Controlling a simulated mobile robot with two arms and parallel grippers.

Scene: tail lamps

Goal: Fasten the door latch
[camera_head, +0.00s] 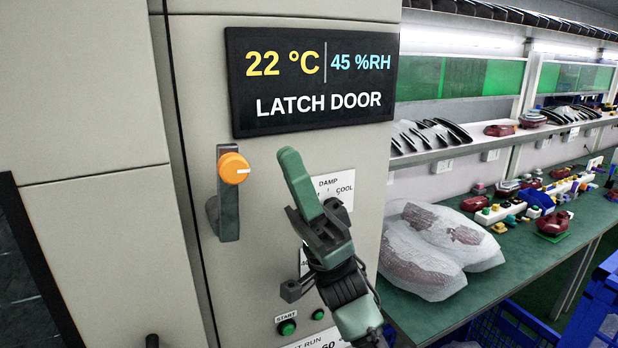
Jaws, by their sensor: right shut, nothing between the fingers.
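The door latch (229,208) is a grey upright lever with an orange round knob (233,168) at its top. It sits on the beige cabinet (290,30), beside the vertical door seam. A dark display (312,82) above it reads "LATCH DOOR", 22 °C and 45 %RH. My right gripper (290,158) is shut and empty, its green fingers pointing up, just right of the knob and apart from it in the picture. It partly hides the white label (335,186) behind it. My left gripper is not in view.
A green START button (287,328) is below the latch. On the right, a green bench (470,285) holds bubble-wrapped lamps (440,240) and several small coloured parts. Blue crates (600,300) stand at the lower right. A shelf (440,153) with dark parts is above the bench.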

